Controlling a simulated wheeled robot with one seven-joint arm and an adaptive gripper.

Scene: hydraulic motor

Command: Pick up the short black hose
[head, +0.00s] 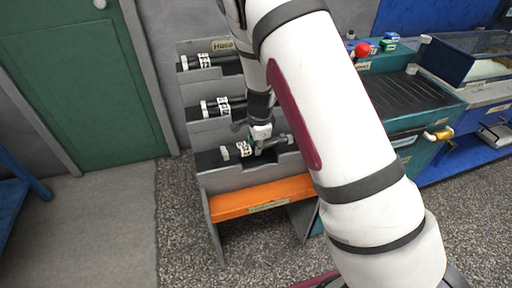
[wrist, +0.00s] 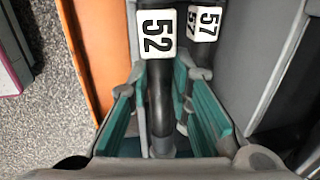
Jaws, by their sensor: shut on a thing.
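A black hose with a white "52" label (wrist: 157,75) runs lengthwise between the teal-padded fingers of my gripper (wrist: 160,98) in the wrist view. The fingers are closed around it. A second black hose, labelled "57" (wrist: 205,22), lies just to its right, partly hidden by a finger. In the head view my gripper (head: 262,140) is down at the lowest tier of the grey rack, at hoses with white labels (head: 243,149). My arm and gripper cover part of these hoses there. I cannot tell whether the held hose is clear of the tier.
The grey rack has two higher tiers with more labelled black hoses (head: 205,61) (head: 218,106). An orange front panel (head: 262,198) runs below the lowest tier. A teal workbench (head: 420,100) stands to the right. Open floor (head: 185,220) lies to the left.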

